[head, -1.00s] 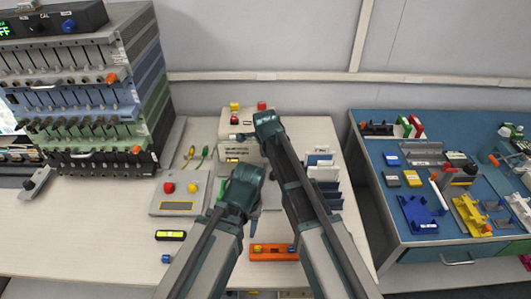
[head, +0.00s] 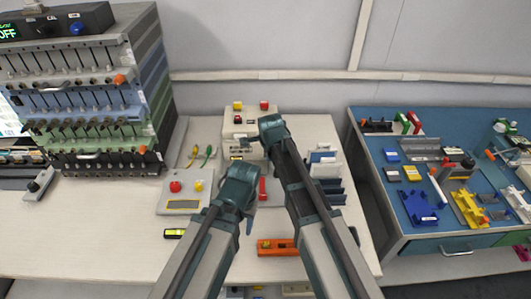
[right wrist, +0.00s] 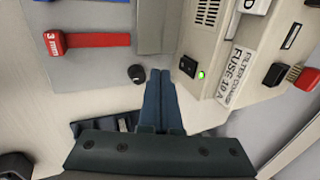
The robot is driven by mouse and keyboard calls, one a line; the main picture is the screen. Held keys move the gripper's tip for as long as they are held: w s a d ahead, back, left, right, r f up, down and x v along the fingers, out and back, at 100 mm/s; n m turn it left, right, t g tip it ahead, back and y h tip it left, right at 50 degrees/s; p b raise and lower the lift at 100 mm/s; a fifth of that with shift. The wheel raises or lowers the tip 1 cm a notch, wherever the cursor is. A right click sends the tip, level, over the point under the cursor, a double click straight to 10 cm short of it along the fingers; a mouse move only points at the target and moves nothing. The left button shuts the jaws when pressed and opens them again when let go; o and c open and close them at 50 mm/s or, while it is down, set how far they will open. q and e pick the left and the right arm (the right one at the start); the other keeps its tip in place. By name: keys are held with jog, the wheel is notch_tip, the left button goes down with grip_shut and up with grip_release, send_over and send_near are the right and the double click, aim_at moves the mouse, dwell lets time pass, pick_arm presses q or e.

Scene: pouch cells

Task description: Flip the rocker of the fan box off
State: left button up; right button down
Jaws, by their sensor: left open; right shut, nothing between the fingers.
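A pale box, which I take to be the fan box, stands at the back centre in the head view (head: 251,121) and at the upper right in the right wrist view (right wrist: 196,42). It has vent slots, a lit green lamp (right wrist: 201,74) and a small black part (right wrist: 188,66) that may be the rocker; its position is unclear. My left gripper (head: 250,222) is open and empty, nearer the front.
A red-handled tool (right wrist: 92,40) lies near the right gripper. Dark upright slots (head: 328,185) stand right of my right arm.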

jog(key=p+v, duration=0.8)
jog(key=v, duration=0.1)
jog(key=shift+w+d+r, duration=0.15)
jog(key=shift+w, duration=0.25)
jog(key=shift+s+a+f+g+b, duration=0.15)
jog(key=shift+a+f+g+b, duration=0.1)
jog(key=shift+f+g+b, duration=0.4)
jog(key=shift+f, duration=0.15)
